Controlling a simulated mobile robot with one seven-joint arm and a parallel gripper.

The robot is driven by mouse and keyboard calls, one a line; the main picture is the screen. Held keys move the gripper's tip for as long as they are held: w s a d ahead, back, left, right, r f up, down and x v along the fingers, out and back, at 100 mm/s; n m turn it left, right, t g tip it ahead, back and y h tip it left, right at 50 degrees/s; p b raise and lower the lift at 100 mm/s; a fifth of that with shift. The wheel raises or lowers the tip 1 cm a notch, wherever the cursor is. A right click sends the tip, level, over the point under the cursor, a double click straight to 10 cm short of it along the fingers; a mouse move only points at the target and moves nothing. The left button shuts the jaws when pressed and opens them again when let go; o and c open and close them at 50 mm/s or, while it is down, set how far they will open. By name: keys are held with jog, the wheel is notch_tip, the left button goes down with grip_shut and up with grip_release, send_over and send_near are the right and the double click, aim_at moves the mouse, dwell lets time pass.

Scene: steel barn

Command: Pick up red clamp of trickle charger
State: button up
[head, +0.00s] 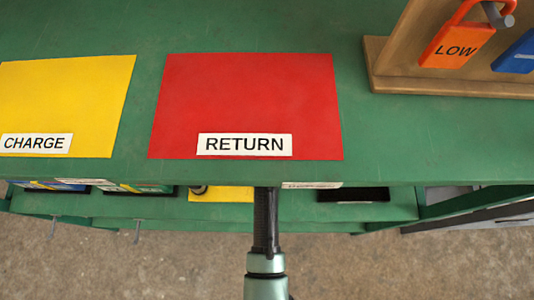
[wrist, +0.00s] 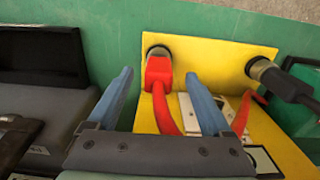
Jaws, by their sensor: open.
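In the wrist view the red clamp (wrist: 158,72) is at the top middle, its end at a dark round fitting on a yellow panel (wrist: 218,58). A red lead runs down from it. A black clamp (wrist: 283,82) is at a second round fitting on the right. My gripper (wrist: 159,76) is open, with its blue fingers on either side of the red clamp in the picture. I see no contact, and the depth between them is hard to judge. In the head view my arm reaches down past the bench edge, and the gripper is hidden there.
The green bench (head: 360,140) carries a yellow CHARGE mat (head: 75,95), a red RETURN mat (head: 245,95) and a wooden stand (head: 385,75) with an orange LOW tag (head: 450,47). A lower green shelf (head: 290,210) lies beneath. A dark case (wrist: 45,55) is left of the yellow panel.

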notch_tip(320, 180, down, 4)
jog(key=shift+w+d, duration=0.1)
grip_shut()
dwell(0.5)
